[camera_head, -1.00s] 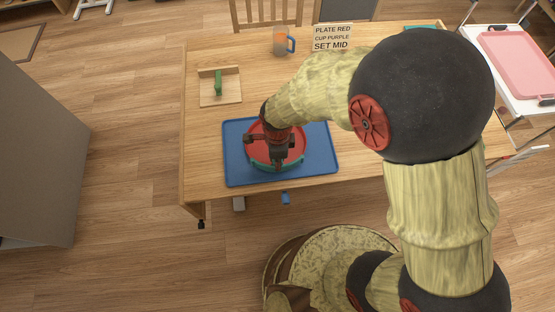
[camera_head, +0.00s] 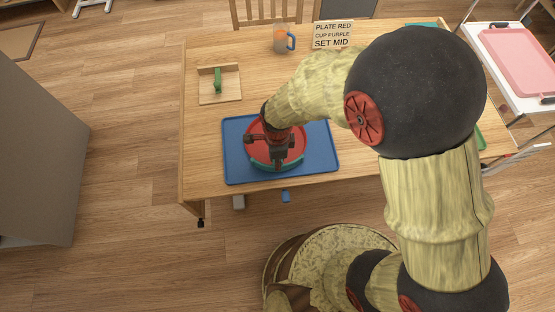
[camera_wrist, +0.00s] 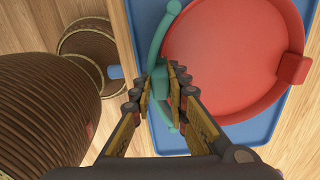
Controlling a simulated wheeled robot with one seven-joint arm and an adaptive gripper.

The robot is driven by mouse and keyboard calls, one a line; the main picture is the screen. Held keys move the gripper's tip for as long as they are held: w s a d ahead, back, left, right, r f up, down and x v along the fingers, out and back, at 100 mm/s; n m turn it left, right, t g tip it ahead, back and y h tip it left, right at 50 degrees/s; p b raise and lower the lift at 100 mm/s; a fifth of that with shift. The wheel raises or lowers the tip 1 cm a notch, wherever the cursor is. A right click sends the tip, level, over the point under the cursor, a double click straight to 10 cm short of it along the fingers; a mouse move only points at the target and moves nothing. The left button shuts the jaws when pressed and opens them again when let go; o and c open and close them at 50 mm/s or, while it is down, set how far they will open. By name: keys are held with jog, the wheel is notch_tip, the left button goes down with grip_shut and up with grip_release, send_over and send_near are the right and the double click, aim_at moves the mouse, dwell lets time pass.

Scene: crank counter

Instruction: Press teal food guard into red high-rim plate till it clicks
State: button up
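The red high-rim plate (camera_head: 290,150) lies flat on a blue tray on the table. In the wrist view the plate (camera_wrist: 235,55) fills the right side, with a red tab on its right edge. The teal food guard (camera_wrist: 162,30) is a curved strip along the plate's left edge in that view; in the head view the guard (camera_head: 294,164) lies along the near rim. My gripper (camera_wrist: 160,92) is shut on the guard's middle block, which shows between the fingers. In the head view my gripper (camera_head: 278,163) covers part of the plate. Whether the guard is fully seated is unclear.
The blue tray (camera_head: 236,140) surrounds the plate. A wooden stand with a green handle (camera_head: 218,82), an orange cup with a blue handle (camera_head: 281,40) and a text sign (camera_head: 332,36) stand farther back. A pink tray (camera_head: 520,60) is on a side table.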

jog(key=o, duration=0.5)
jog(key=shift+r, duration=0.1)
notch_tip(320, 180, up, 12)
dwell(0.5)
jog(key=s+d+r+n+t, duration=0.2)
jog(key=s+d+r+n, duration=0.1)
jog(key=d+r+n, duration=0.5)
jog(key=s+d+r+n+t, duration=0.3)
jog(key=d+r+n, duration=0.5)
jog(key=d+r, duration=0.5)
jog(key=shift+s+d+t, duration=0.3)
jog(key=shift+s+d, duration=0.45)
jog(key=shift+d, duration=0.15)
